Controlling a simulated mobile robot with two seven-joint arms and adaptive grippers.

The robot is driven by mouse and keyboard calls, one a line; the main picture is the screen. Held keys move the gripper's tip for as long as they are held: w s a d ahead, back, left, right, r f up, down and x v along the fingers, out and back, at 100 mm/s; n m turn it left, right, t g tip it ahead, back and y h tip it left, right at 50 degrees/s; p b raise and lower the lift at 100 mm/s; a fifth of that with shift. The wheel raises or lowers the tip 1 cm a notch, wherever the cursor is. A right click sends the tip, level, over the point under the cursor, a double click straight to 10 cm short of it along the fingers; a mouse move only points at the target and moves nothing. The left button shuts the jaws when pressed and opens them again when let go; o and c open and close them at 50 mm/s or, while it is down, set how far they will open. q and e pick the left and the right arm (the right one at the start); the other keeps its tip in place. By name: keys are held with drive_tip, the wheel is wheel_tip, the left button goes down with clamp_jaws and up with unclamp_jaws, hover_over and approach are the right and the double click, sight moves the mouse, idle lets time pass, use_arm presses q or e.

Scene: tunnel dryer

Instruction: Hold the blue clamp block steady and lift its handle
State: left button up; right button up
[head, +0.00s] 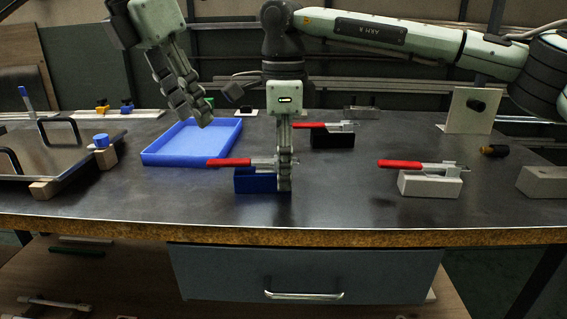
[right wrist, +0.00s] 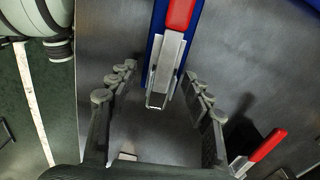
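The blue clamp block (head: 256,182) stands on the table with its red handle (head: 228,162) lying flat, pointing left in the head view. In the right wrist view, the blue block (right wrist: 156,25), red handle (right wrist: 180,14) and metal clamp end (right wrist: 164,75) show at the top. My right gripper (head: 284,182) is low at the block's right end and hides part of it. In the wrist view its fingers (right wrist: 160,90) are spread on either side of the metal end, apart from it. My left gripper (head: 196,112) hangs above the blue tray, empty; its finger gap is unclear.
A blue tray (head: 156,156) lies behind-left. A black clamp block (head: 332,140) stands behind and a white one (head: 430,186) to the right, both with red handles. A metal tray (head: 70,170) is at far left. The table's front edge (head: 300,236) is close.

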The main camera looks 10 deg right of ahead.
drive_tip(key=c, duration=1)
use_arm(q)
drive_tip(key=shift+f, duration=0.1)
drive_tip(key=c, duration=0.3)
use_arm(e)
clamp_jaws()
use_arm(q)
drive_tip(key=shift+f+m+h, duration=0.3)
drive_tip(key=shift+c, duration=1.2)
drive_tip(key=a+f+m+g+h, duration=0.1)
drive_tip(key=h, duration=0.1)
drive_tip(key=w+a+f+m+g+h, duration=0.1)
drive_tip(key=f+m, duration=0.1)
drive_tip(key=w+a+f+m+g+h, duration=0.1)
drive_tip(key=m+h, duration=0.1)
drive_tip(key=shift+a+f+g+h, duration=0.25)
drive_tip(key=shift+g+h, duration=0.05)
drive_tip(key=shift+g, duration=0.1)
clamp_jaws()
drive_tip(key=a+f+m+h, duration=0.1)
drive_tip(key=a, duration=0.1)
drive_tip(key=w+a+f+m+h, duration=0.1)
drive_tip(key=a+h, duration=0.1)
drive_tip(key=w+a+f+m+h, duration=0.1)
drive_tip(key=a+f+m, duration=0.1)
drive_tip(key=shift+a+g+h, duration=0.3)
drive_tip(key=shift+a+h, duration=0.1)
